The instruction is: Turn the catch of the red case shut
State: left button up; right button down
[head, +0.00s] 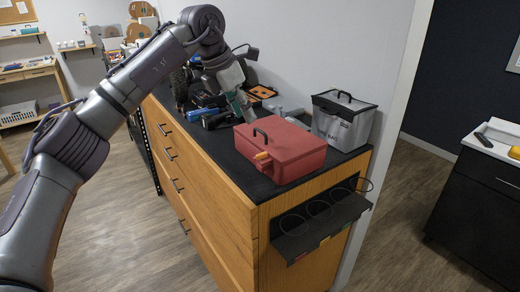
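The red case (295,152) stands with its lid down on the black top of a wooden drawer cabinet, near the cabinet's end. A black handle (261,134) and a small orange-yellow catch (262,156) show on the side facing left. I cannot make out the catch's exact angle. My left gripper (247,114) points down just behind the case's far left corner, above and apart from the catch. Its fingers are small and partly merge with the dark background, so whether they are open is unclear. My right gripper is out of view.
A grey lidded bin (343,120) stands right behind the case. Dark wheels, a blue tool (203,114) and other parts crowd the cabinet top (222,135) farther back. A black rack with rings (322,228) hangs on the cabinet's end. The floor in front is clear.

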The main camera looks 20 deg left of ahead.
aim_at(263, 153)
pick_arm(q)
jog(key=p+x, duration=0.4)
jog(key=x, duration=0.9)
jog(key=shift+w+a+f, duration=0.1)
jog(key=shift+w+f, duration=0.05)
jog(key=shift+f, duration=0.2)
grip_shut()
